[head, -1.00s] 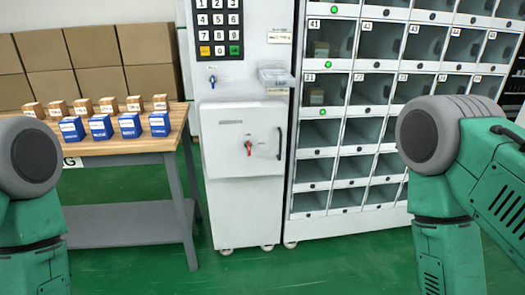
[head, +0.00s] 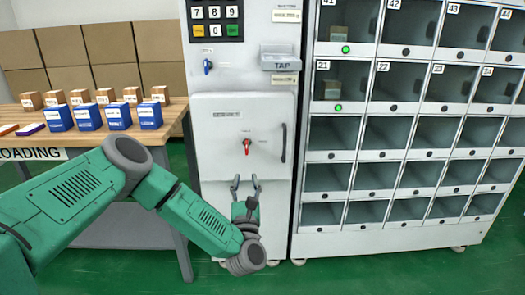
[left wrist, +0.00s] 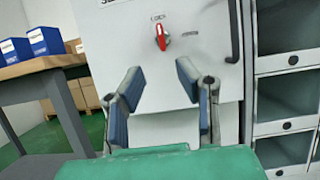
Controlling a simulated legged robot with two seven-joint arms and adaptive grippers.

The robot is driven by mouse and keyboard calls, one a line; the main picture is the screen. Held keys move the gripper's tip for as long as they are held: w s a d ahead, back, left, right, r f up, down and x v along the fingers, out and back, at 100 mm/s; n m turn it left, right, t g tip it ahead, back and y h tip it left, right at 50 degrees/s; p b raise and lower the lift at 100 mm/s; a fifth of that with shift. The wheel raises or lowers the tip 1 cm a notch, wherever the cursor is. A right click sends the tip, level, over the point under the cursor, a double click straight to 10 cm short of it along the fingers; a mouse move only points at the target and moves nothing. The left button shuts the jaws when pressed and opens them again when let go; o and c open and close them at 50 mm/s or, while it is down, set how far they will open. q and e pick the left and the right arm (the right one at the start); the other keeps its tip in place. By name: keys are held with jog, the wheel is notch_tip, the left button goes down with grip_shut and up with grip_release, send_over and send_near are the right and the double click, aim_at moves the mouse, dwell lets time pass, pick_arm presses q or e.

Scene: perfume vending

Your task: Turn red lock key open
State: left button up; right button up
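The red lock key (head: 247,147) sits on the front of the white cabinet door (head: 221,162), and its handle points down. It also shows in the left wrist view (left wrist: 161,38), above and between my fingers. My left gripper (head: 245,180) is below the key in the head view, open and empty, with its fingers pointing up toward the door. In the left wrist view its two blue-padded fingers (left wrist: 160,84) stand apart, with the door behind them. The gripper is apart from the key. My right gripper is not in view.
A dark vertical handle (head: 283,143) is on the door's right side. A card tray labelled TAP (head: 279,62) juts out above. A locker rack (head: 335,214) stands to the right. A wooden table (head: 84,137) with blue and brown boxes stands to the left.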

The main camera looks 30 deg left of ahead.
aim_at(246, 151)
pick_arm(q)
jog(key=b+x, duration=0.2)
jog(key=x, duration=1)
jog(key=shift+a+f, duration=0.1)
jog(key=shift+f, duration=0.05)
jog(key=shift+w, duration=0.2)
jog(key=shift+w+r, duration=0.15)
jog(key=shift+r, duration=0.15)
jog(key=c, duration=0.7)
grip_shut()
